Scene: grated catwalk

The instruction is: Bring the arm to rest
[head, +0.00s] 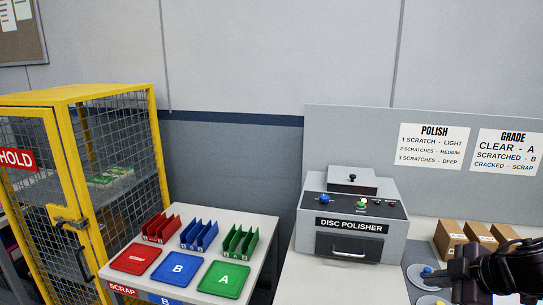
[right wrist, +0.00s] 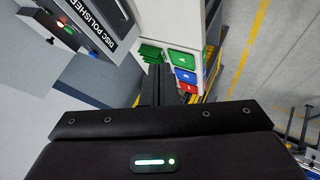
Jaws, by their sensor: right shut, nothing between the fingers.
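My right gripper (head: 463,277) is at the lower right of the head view, above the bench beside the disc polisher. It is black, shut and empty. In the right wrist view its fingers (right wrist: 156,84) stand together, with nothing between them. My left gripper is in neither view. The grey disc polisher (head: 350,222) stands left of my right gripper, apart from it. Its front drawer with a silver handle looks closed.
A small table (head: 265,226) holds red, blue and green pads and racks. A yellow mesh cage (head: 163,135) stands at the left. Several cardboard boxes (head: 451,237) and round pale pieces (head: 418,272) lie near my right gripper. Wall signs (head: 435,146) hang behind.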

